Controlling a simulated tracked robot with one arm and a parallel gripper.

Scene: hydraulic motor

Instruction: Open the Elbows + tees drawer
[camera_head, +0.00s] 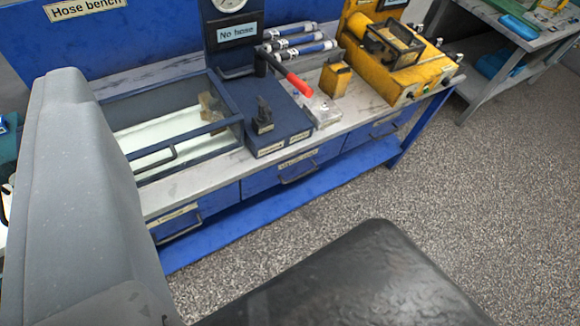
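Three blue drawers with dark bar handles sit in a row under the hose bench top (190,192): a left drawer (215,203), a middle drawer (262,181) and a right drawer (359,141). All three look shut. Small pale labels show on the left and middle drawers, but their writing is too small to read, so I cannot tell which is Elbows + tees. A large grey shape at the left and a dark textured shape at the bottom stand close to the camera. I cannot make out my fingertips or their opening.
A glass-lidded case (172,118), a lever tool with a red handle (298,85) and a yellow machine (405,75) stand on the bench. A lower blue shelf (250,222) runs beneath. Grey speckled floor (480,180) is open at the right.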

